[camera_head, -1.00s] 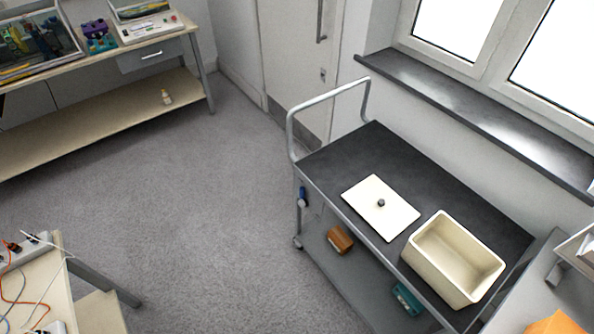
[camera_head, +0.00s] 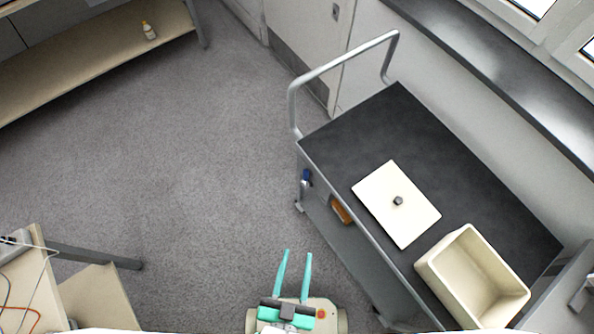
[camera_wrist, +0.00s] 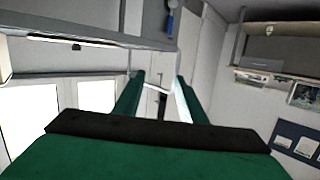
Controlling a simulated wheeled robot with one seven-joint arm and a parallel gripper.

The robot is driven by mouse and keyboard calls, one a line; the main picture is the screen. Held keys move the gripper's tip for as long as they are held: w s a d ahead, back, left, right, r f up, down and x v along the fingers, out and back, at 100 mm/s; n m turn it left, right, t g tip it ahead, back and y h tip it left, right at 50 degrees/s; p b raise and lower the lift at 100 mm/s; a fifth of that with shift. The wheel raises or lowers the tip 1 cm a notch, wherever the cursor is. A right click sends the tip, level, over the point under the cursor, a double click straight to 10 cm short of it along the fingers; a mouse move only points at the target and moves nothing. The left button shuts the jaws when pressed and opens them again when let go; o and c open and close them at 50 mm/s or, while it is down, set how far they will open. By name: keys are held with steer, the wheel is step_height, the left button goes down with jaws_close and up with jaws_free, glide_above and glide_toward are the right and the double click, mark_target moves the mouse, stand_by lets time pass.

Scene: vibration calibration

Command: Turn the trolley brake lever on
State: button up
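The trolley (camera_head: 430,130) stands on the right, with a dark top and a grey tubular handle at its far left end. The brake lever (camera_head: 306,176) is a small blue-handled part on the trolley's left side, just below the top's corner. A blue part, seemingly the lever, shows near the top of the wrist view (camera_wrist: 170,22). My gripper (camera_head: 298,253) is at the bottom middle of the head view, left of the trolley and apart from the lever. Its two green fingers are spread, with nothing between them, also in the wrist view (camera_wrist: 158,78).
A cream lid (camera_head: 385,215) and a cream open box (camera_head: 450,262) sit on the trolley top. A brown object (camera_head: 341,210) lies on its lower shelf. A bench (camera_head: 100,55) is at the upper left and a table (camera_head: 90,300) at the lower left. Clear carpet lies between.

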steer(key=a+f+m+g+h, duration=0.1)
steer(key=a+f+m+h, duration=0.25)
steer(key=f, duration=0.35)
steer(key=m+g+h, duration=0.4)
steer(key=m+h, duration=0.1)
steer(key=h, duration=0.3)
glide_toward(304, 176)
steer(key=x, duration=0.8)
steer(key=shift+w+f, duration=0.2)
steer(key=shift+f, duration=0.05)
jaws_close()
